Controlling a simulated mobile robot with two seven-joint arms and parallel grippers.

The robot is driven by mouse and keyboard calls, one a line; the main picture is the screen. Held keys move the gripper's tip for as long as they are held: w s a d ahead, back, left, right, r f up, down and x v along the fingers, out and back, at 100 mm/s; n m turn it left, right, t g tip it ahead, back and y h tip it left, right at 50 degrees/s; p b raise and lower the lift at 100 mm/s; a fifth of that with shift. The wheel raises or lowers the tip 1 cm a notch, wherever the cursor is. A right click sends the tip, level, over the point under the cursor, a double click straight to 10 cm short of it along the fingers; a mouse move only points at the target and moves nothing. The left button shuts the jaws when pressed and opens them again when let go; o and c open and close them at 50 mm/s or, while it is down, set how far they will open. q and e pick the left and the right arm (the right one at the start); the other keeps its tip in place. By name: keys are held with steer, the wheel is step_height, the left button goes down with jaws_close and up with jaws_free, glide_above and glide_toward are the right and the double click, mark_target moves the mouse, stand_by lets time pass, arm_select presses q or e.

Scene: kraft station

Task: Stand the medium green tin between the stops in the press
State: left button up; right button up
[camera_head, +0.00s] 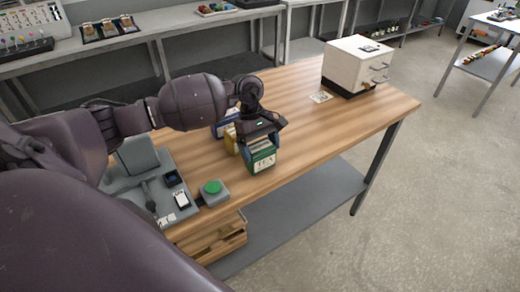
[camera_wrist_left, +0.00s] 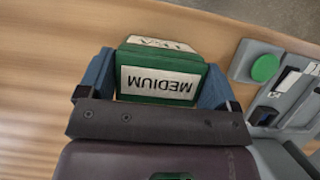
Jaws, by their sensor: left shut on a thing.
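The medium green tin (camera_head: 262,160) has a pale label and is upright near the table's front edge. I cannot tell whether the tin's base touches the table. The grey press (camera_head: 118,183) stands to the left of the tin, partly hidden by my own arm. The stops cannot be made out clearly. My right gripper is not in view.
A green button (camera_head: 212,187) on a grey box lies between press and tin. A yellow tin (camera_head: 231,139) and a blue tin (camera_head: 226,127) stand behind the gripper. A white drawer cabinet (camera_head: 355,64) and a small card (camera_head: 321,97) are farther right. The table's middle is clear.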

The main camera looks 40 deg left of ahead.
arm_select(q)
steer(key=shift+f, duration=0.55)
steer(key=shift+f, duration=0.15)
steer(key=o, duration=0.8)
steer(key=shift+o, duration=0.2)
steer(key=shift+a+r, duration=0.1)
steer(key=shift+r, duration=0.3)
steer(key=b+v, duration=0.1)
steer(key=v, duration=1)
steer(key=shift+r+b, duration=0.3)
